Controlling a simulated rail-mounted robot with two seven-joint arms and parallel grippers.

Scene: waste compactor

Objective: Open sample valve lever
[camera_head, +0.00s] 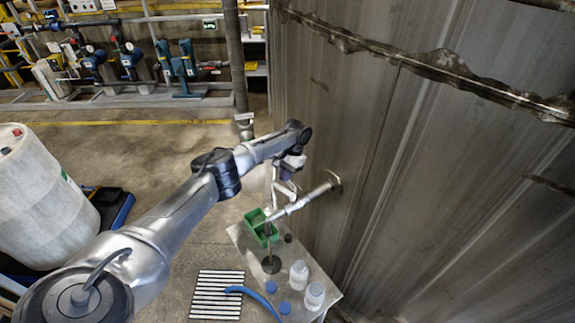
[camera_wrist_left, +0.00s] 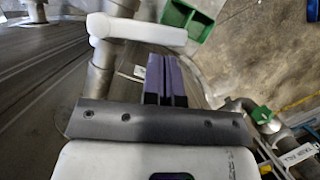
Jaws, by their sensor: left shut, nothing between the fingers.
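A metal sample pipe (camera_head: 305,201) sticks out from the tall metal wall and bends down over a small table. The white valve lever (camera_wrist_left: 140,31) sits on the pipe (camera_wrist_left: 103,68) in the left wrist view and lies crosswise just beyond my fingertips. In the head view it is small and hard to separate from the gripper. My left gripper (camera_head: 288,174) is close above the pipe. In the left wrist view its purple-dark fingers (camera_wrist_left: 165,62) are together and empty, with tips close to the lever; I cannot tell whether they touch. My right gripper is not in view.
The small table (camera_head: 244,238) holds a green container (camera_head: 261,227), clear bottles (camera_head: 314,296) and blue caps (camera_head: 271,287). The metal wall (camera_head: 440,180) closes off the right side. A white drum (camera_head: 42,195) stands at left. The floor between is mostly clear.

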